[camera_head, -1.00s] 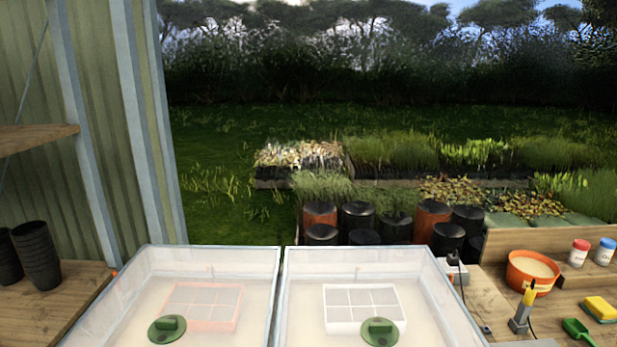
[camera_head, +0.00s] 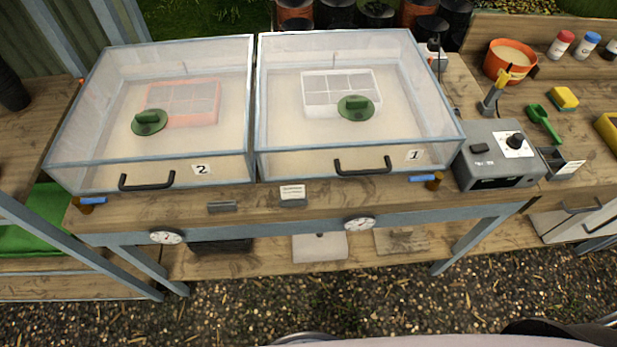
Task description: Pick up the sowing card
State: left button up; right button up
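A small white card with dark print (camera_head: 292,191), which looks like the sowing card, stands in a small grey holder (camera_head: 293,203) on the front ledge of the wooden bench. Its print is too small to read. Neither of my grippers is in view.
Propagator 2 (camera_head: 150,173) and propagator 1 (camera_head: 360,164) stand closed behind the ledge, black handles facing front. A grey control box (camera_head: 498,156) stands at right. Dials (camera_head: 166,237) hang on the bench front. Gravel (camera_head: 300,300) lies before the bench.

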aim_at(572, 167)
jog(key=z, duration=1.8)
